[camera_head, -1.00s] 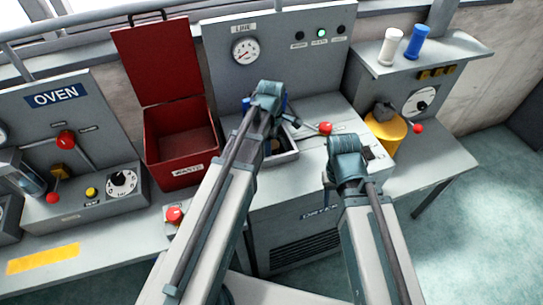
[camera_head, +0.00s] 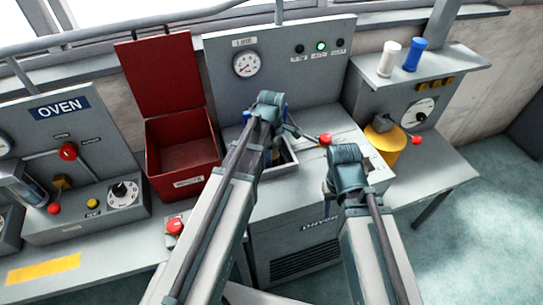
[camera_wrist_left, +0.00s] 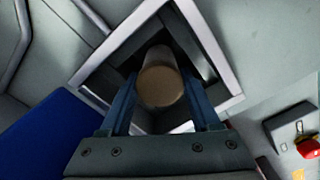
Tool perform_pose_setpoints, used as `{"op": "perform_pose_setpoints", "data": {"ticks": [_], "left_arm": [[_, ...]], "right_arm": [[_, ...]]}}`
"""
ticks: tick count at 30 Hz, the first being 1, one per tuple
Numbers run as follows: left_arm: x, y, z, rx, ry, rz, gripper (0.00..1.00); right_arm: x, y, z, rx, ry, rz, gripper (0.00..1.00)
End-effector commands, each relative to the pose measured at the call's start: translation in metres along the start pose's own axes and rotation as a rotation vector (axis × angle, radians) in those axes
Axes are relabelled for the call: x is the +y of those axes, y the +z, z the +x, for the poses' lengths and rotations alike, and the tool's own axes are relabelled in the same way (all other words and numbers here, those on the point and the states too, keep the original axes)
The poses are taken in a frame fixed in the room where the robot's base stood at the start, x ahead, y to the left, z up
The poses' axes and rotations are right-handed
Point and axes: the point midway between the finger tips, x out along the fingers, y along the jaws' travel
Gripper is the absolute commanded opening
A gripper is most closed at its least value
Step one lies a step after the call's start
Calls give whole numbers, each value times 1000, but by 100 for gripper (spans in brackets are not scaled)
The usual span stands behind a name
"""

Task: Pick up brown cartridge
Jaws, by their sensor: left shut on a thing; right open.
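The brown cartridge (camera_wrist_left: 160,84) stands inside a square metal-rimmed recess in the left wrist view, its round end facing the camera. My left gripper (camera_wrist_left: 165,100) has one blue finger on each side of it and is shut on it. In the head view, my left gripper (camera_head: 270,135) is over the recess (camera_head: 290,167) of the dryer, and its wrist hides most of the cartridge. My right gripper (camera_head: 329,184) is open, above the right part of the dryer top; its fingers are mostly hidden behind its wrist.
An open red waste bin (camera_head: 184,158) stands left of the recess. The oven panel (camera_head: 75,150) is further left. A red-knobbed lever (camera_head: 325,139) is close right of the recess. A yellow cylinder (camera_head: 388,140) and a shelf with white (camera_head: 388,60) and blue (camera_head: 415,55) cylinders are at right.

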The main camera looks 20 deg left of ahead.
Motion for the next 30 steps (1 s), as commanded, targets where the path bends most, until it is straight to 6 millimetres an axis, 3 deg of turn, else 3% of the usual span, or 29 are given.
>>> {"op": "perform_pose_setpoints", "data": {"ticks": [30], "left_arm": [[0,0,-122,0,0,0,1]], "right_arm": [[12,7,-121,0,0,-1,50]]}}
